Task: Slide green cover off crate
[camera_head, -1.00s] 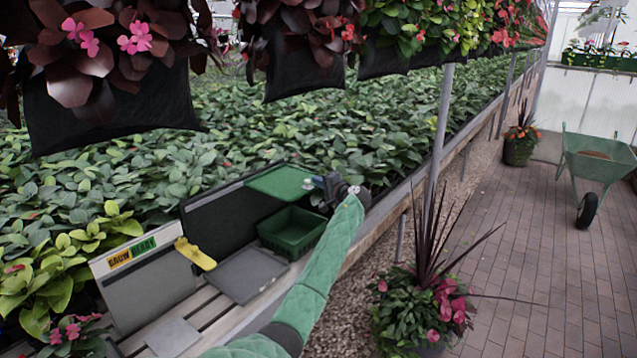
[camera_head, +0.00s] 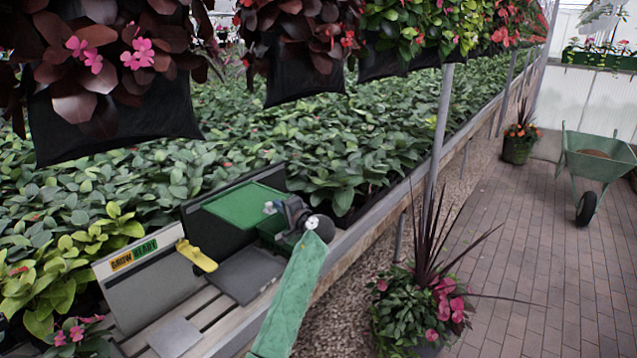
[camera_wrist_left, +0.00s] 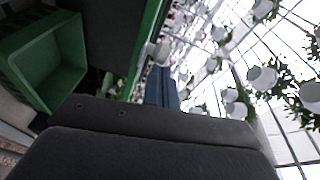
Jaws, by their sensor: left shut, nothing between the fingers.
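The green cover (camera_head: 238,206) is a flat panel standing back from the slatted bench, over the dark board. The green crate (camera_head: 268,232) sits just in front and to the right of it, mostly hidden behind my left gripper. In the left wrist view the crate (camera_wrist_left: 50,62) shows at the left with its open top uncovered, and a green edge of the cover (camera_wrist_left: 146,50) runs beside the fingers. My left gripper (camera_head: 270,208) is shut and empty at the cover's right edge; whether it touches is unclear. My right gripper is not in view.
A yellow trowel-like item (camera_head: 197,256) and a sign board (camera_head: 140,262) stand left of the crate. A grey tray (camera_head: 247,275) lies in front. Dense plants fill the bed behind. A metal post (camera_head: 438,130) and potted plant (camera_head: 425,310) stand right.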

